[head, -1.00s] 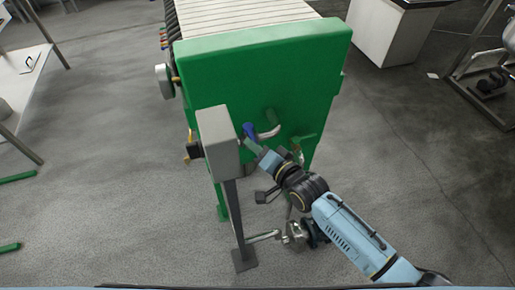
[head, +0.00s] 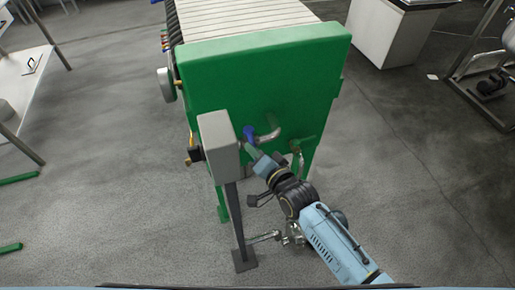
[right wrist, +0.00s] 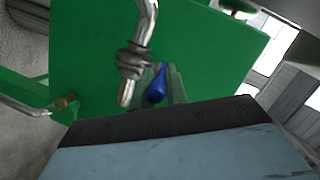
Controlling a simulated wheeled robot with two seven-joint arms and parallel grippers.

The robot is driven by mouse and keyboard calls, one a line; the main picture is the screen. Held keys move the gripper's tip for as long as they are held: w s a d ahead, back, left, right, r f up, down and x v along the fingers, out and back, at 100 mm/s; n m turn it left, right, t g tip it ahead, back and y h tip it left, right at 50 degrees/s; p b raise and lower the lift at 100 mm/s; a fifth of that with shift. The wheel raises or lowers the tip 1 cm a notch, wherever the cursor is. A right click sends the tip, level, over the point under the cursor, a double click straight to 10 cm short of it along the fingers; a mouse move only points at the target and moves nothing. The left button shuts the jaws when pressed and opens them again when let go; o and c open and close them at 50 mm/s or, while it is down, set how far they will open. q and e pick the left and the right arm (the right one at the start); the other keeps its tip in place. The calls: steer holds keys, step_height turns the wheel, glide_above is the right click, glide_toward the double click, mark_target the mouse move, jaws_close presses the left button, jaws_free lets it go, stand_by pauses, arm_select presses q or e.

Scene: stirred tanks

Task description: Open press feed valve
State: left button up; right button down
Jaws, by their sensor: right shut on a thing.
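The press feed valve shows as a blue handle (head: 248,133) in front of the green press end plate, beside a bent metal pipe (head: 268,135). In the right wrist view the blue handle (right wrist: 157,86) sits just right of the pipe (right wrist: 137,62). My right gripper (head: 252,147) reaches up to the handle from the lower right and is shut on it. Its fingertips are largely hidden in the head view by the grey box and my own wrist. The valve body is mostly hidden. My left gripper is not in view.
A grey box on a post (head: 218,133) stands close left of my right gripper. The green press (head: 270,80) fills the space behind. A white table (head: 20,75) stands at the left. Open floor lies to the right (head: 420,170).

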steer(key=m+h, duration=0.1)
steer(key=a+m+t+h+p, duration=0.1)
steer(key=shift+a+r+h, duration=0.25)
steer(key=shift+h, duration=0.05)
stand_by(0.3)
steer(key=c, duration=1.4)
jaws_free()
steer(key=shift+f, duration=0.1)
steer(key=shift+c, duration=0.2)
steer(key=shift+o, duration=0.2)
steer(key=shift+s, duration=0.1)
steer(key=shift+f, duration=0.1)
steer(key=shift+s, duration=0.1)
steer(key=p+v, duration=0.2)
steer(key=v, duration=1.1)
